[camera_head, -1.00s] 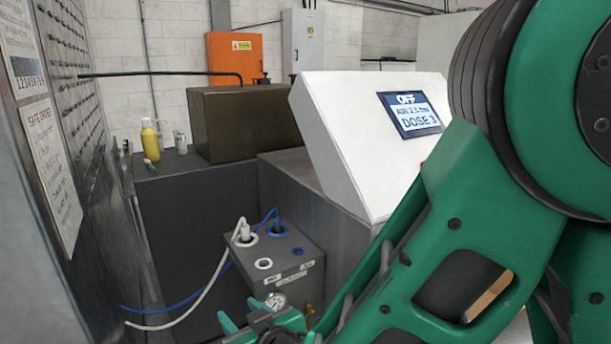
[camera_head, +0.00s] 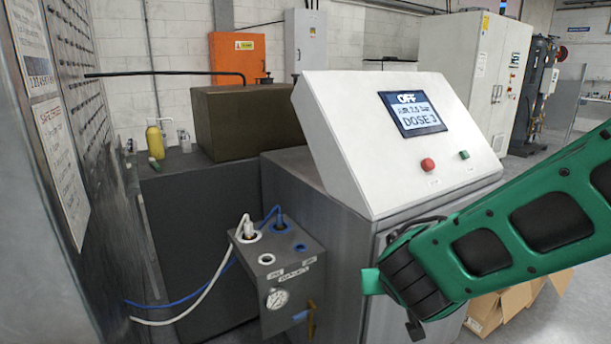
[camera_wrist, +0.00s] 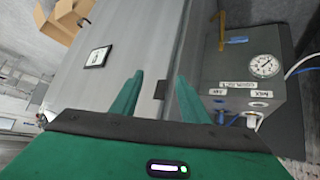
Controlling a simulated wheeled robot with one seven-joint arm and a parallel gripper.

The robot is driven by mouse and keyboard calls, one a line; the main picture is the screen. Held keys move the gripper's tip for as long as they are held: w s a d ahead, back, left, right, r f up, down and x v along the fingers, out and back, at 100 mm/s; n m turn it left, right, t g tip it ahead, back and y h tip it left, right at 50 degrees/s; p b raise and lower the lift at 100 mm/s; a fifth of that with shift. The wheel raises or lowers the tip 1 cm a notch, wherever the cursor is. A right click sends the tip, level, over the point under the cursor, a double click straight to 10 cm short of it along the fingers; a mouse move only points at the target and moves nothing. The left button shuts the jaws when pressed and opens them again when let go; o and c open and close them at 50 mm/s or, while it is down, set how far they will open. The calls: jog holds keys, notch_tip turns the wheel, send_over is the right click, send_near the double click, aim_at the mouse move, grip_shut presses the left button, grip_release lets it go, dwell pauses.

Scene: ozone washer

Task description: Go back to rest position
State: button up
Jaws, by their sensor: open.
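My green arm reaches in from the right side of the head view, in front of the lower cabinet of the white control console (camera_head: 345,140). My gripper shows in the wrist view (camera_wrist: 160,95) with its two green fingers apart and nothing between them. In the head view only a green tip at the arm's end shows beside the dark wrist. A grey connection box (camera_head: 290,268) with a round gauge, a white hose and a blue hose stands left of the arm's end, apart from it. The box is at the right of the wrist view (camera_wrist: 245,75).
The console display reads OFF and DOSE 3, with a red button (camera_head: 427,164) and a green button (camera_head: 464,155) beneath. A brown box (camera_head: 245,122) and a yellow bottle (camera_head: 154,141) stand behind. Cardboard boxes (camera_head: 515,300) lie on the floor at right. A metal panel (camera_head: 60,190) borders the left.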

jog(key=s+d+m+g+h, duration=0.1)
jog(key=s+d+m+g, duration=0.15)
jog(key=s+d, duration=0.45)
jog(key=s+d+m+g+h, duration=0.1)
jog(key=s+d+m+g, duration=0.2)
jog(key=d, duration=0.8)
jog(key=s+d+r+g+y, duration=0.1)
jog(key=s+d+g+y, duration=0.1)
jog(key=s, duration=0.6)
jog(key=s+d+r+g+y, duration=0.1)
jog(key=s+d+r, duration=0.1)
jog(key=s, duration=0.7)
jog(key=shift+s+d+r+m+g+y, duration=0.25)
jog(key=shift+m+g+y, duration=0.1)
jog(key=shift+m+y, duration=0.1)
jog(key=shift+w, duration=0.1)
